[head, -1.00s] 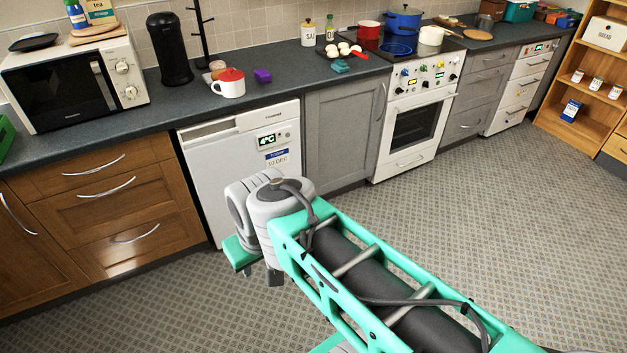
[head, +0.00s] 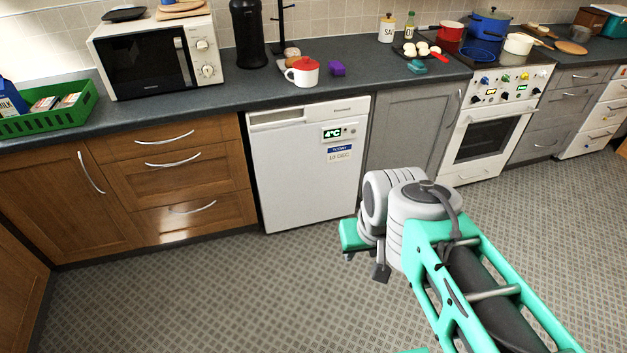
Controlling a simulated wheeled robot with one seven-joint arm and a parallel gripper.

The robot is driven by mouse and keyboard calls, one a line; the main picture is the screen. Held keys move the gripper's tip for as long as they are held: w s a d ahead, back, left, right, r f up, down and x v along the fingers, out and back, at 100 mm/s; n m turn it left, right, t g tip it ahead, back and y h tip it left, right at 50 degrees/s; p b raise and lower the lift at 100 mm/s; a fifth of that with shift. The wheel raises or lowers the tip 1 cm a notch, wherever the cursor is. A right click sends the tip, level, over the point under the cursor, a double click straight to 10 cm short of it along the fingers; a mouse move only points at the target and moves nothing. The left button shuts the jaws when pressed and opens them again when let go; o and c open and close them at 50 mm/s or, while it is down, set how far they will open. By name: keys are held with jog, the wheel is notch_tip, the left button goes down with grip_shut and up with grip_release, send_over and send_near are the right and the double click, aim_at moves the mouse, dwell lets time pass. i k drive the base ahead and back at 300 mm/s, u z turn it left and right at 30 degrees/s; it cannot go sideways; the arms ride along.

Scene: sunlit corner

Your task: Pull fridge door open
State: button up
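The fridge (head: 300,185) is a white under-counter unit with a 4°C display and a date label on its front, left of centre in the head view. Its door is shut, and a grip strip (head: 278,117) runs along its top left. My gripper (head: 366,264) shows at the end of my green and grey arm, in front of the fridge's lower right and apart from it.
Wooden drawers (head: 175,180) stand left of the fridge, and a grey cupboard (head: 408,130) and white oven (head: 490,130) stand right. The patterned floor (head: 200,290) in front is clear.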

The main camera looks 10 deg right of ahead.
aim_at(308, 171)
jog(key=k, duration=0.5)
jog(key=u, duration=0.6)
jog(key=i, duration=0.45)
jog(key=u, duration=0.8)
jog(key=i, duration=0.95)
jog(key=z, duration=0.4)
jog(key=i, duration=1.35)
jog(key=z, duration=0.3)
